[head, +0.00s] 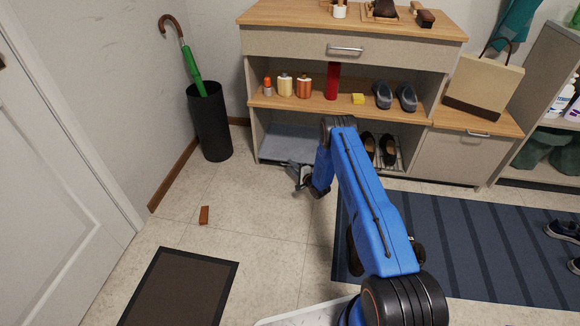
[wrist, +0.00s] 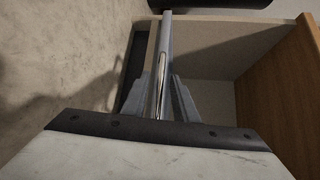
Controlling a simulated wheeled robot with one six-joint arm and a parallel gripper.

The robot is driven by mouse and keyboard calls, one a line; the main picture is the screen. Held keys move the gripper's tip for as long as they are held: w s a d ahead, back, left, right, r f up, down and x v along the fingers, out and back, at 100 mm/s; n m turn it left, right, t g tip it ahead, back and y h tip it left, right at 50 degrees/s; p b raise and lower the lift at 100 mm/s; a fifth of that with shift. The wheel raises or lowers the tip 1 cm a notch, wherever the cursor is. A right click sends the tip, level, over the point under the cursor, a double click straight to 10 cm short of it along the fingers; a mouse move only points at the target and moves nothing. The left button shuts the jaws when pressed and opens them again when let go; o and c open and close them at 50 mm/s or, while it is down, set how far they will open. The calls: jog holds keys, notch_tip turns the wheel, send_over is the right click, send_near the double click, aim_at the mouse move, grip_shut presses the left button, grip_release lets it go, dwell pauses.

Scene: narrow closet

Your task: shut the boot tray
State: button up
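The boot tray (head: 288,142) is a flat grey pull-out in the lower left bay of the wooden-topped cabinet. It sits partly out past the cabinet front. My gripper (head: 303,180) is low at its front edge, partly hidden by my blue arm. In the wrist view my gripper (wrist: 160,88) has its two grey fingers close on either side of a long metal bar (wrist: 166,40), which looks like the tray's handle. The fingers appear shut on it. The tray's grey inside (wrist: 205,55) lies right of the bar. The exact finger contact is small and dim.
Black shoes (head: 388,150) stand on a rack right of the tray. An umbrella bin (head: 210,120) stands left of the cabinet. A brown block (head: 204,215) and a dark doormat (head: 180,290) lie on the floor. A striped blue rug (head: 470,245) covers the right side. The floor left of my arm is mostly clear.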

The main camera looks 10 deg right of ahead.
jog(key=shift+x, duration=0.8)
grip_shut()
dwell(1.0)
